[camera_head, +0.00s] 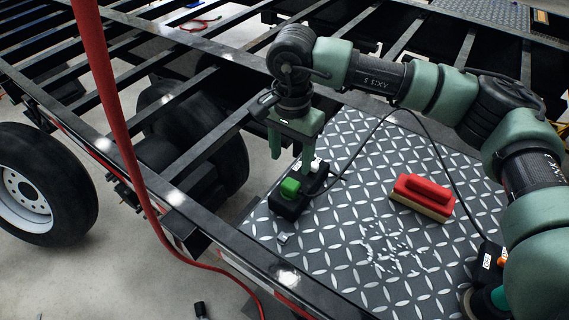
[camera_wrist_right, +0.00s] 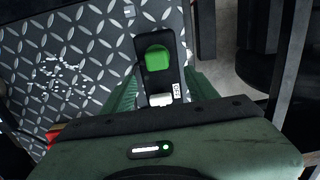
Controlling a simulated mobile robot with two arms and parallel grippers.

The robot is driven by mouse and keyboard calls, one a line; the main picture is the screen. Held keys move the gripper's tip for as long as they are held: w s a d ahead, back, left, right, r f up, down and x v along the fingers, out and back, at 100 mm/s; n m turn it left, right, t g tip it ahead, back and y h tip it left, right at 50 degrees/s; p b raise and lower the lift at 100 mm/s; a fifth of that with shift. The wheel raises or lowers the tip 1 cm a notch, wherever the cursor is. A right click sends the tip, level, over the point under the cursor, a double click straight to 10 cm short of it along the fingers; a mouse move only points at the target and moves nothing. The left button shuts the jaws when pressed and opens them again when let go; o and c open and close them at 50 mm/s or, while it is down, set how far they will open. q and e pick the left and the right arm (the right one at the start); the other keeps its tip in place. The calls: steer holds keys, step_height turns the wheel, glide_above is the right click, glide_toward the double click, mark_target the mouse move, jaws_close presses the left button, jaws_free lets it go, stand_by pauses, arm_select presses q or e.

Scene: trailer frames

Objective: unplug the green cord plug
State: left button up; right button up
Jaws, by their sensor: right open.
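The green plug (camera_head: 290,187) sits in a black power strip (camera_head: 290,207) on the diamond-plate deck. It also shows in the right wrist view as a rounded green block (camera_wrist_right: 157,58) near the far end of the strip (camera_wrist_right: 143,76). A white plug or socket piece (camera_wrist_right: 161,99) lies nearer my gripper on the same strip. My right gripper (camera_head: 291,157) points down above the strip, open and empty. In the wrist view its green fingers (camera_wrist_right: 161,88) stand on either side of the strip, with the green plug beyond them. My left gripper is not in view.
A red-handled brush (camera_head: 424,194) lies on the deck (camera_head: 345,245) to the right. A black cable runs from the strip across the deck. A red hose (camera_head: 118,120) hangs at left. Open trailer frame beams (camera_head: 200,150) and wheels lie left of the deck.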

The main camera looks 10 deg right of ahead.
mark_target(291, 183)
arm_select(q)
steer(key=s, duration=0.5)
arm_select(e)
steer(key=shift+s+r, duration=0.3)
steer(key=shift+s, duration=0.45)
steer(key=shift+w+f, duration=0.3)
step_height(291, 183, down, 2)
steer(key=shift+f+b, duration=0.1)
steer(key=shift+b, duration=0.4)
step_height(291, 183, down, 6)
steer(key=b, duration=0.4)
steer(key=shift+w+f+b, duration=0.1)
steer(key=shift+f+b, duration=0.2)
steer(key=shift+b, duration=0.25)
arm_select(q)
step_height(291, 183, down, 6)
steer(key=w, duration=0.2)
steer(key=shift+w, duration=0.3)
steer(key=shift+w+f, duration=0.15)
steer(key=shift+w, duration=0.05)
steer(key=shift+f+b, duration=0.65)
steer(key=shift+b, duration=0.05)
